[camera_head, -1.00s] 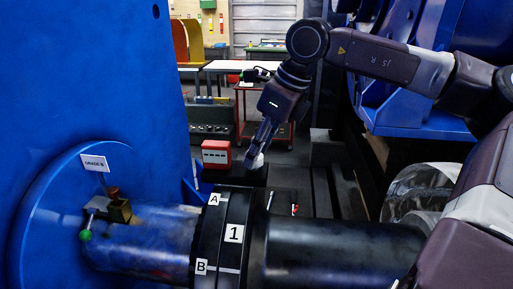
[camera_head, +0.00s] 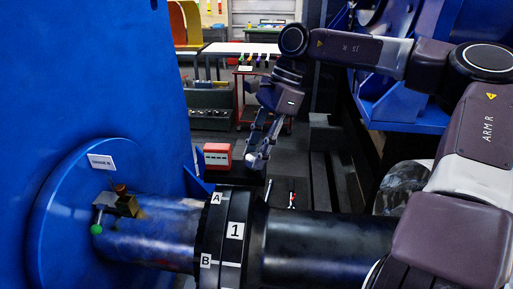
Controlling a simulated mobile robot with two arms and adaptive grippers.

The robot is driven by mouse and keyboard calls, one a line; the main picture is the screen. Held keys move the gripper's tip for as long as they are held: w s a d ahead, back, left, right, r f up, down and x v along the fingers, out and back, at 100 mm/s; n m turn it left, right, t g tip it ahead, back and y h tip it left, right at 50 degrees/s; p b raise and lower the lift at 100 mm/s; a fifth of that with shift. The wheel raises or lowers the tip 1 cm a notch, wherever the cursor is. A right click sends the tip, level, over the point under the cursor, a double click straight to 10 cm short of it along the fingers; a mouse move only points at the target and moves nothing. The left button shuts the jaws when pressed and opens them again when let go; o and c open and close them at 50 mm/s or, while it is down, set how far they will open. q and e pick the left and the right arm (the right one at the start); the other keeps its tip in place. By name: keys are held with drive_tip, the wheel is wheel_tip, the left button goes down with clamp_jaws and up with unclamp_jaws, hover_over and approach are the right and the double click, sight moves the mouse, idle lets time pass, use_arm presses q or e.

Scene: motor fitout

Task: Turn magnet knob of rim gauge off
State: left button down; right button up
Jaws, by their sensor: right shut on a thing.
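My right gripper (camera_head: 257,160) points down above and behind the black coupling (camera_head: 238,205), which carries labels A, B and 1. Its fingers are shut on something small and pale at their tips. I cannot make out whether this is the magnet knob, and I cannot identify the rim gauge. A brass block (camera_head: 124,206) with a small lever and green ball (camera_head: 96,229) sits on the shaft by the blue flange (camera_head: 60,225) at left, away from the gripper. My left gripper is not in view.
A large blue housing (camera_head: 95,70) fills the left, with a white label (camera_head: 101,161) on its flange. A thick dark shaft (camera_head: 320,245) runs right from the coupling. A red box (camera_head: 217,156) stands behind. Red-framed carts and benches are further back.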

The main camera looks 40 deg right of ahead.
drive_tip(key=shift+w+n+g, duration=0.1)
drive_tip(key=shift+n+g, duration=0.3)
drive_tip(key=shift+n, duration=0.7)
drive_tip(key=o, duration=1.1)
drive_tip(key=v, duration=1.2)
